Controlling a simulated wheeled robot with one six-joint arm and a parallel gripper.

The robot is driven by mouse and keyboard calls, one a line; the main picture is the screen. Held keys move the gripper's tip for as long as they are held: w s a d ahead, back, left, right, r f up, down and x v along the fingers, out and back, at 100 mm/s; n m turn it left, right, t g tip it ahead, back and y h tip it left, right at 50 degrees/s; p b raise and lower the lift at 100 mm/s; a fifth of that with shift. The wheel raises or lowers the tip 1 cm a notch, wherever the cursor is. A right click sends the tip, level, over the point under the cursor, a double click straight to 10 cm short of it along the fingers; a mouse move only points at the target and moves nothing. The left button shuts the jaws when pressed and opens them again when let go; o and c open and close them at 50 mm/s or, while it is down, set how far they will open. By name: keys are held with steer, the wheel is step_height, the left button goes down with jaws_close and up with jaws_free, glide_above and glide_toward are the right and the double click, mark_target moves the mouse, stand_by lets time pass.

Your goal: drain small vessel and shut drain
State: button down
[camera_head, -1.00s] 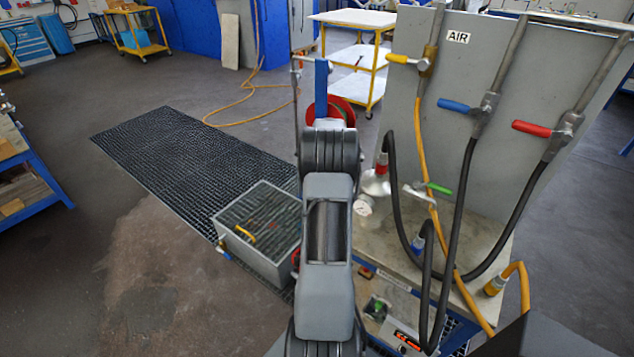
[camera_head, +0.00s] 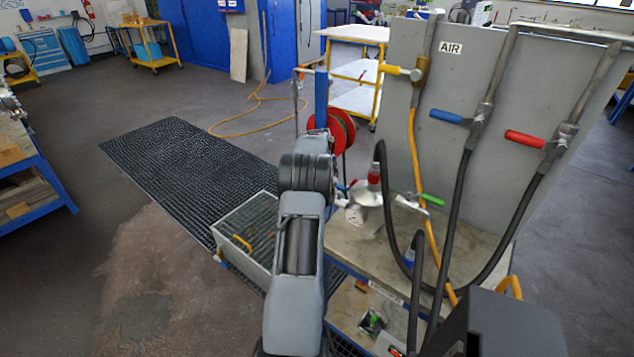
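A small silver vessel (camera_head: 366,196) stands on the bench just right of my arm. It has a red hose fitting (camera_head: 374,173) on top, where a black hose joins, and a round gauge (camera_head: 354,215) on its near side. A valve with a green lever (camera_head: 432,200) is at its right. My arm reaches forward just left of the vessel. My gripper is hidden behind the arm links, so its fingers do not show. The vessel's left side is close to the arm and partly covered. I cannot tell which fitting is the drain or whether it is open.
A grey panel (camera_head: 480,130) behind the bench (camera_head: 448,246) carries yellow (camera_head: 400,70), blue (camera_head: 446,116) and red (camera_head: 524,139) lever valves with hanging hoses. A grey grate-topped bin (camera_head: 236,262) stands left of my arm, beside a black floor mat (camera_head: 180,165).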

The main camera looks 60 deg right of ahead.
steer(key=shift+s, duration=0.15)
steer(key=c, duration=1.2)
jaws_free()
steer(key=shift+o, duration=1)
steer(key=shift+r, duration=0.1)
step_height(320, 180, up, 13)
steer(key=w+a+b, duration=0.1)
steer(key=a, duration=0.1)
steer(key=shift+a+r, duration=0.15)
steer(key=shift+a, duration=0.15)
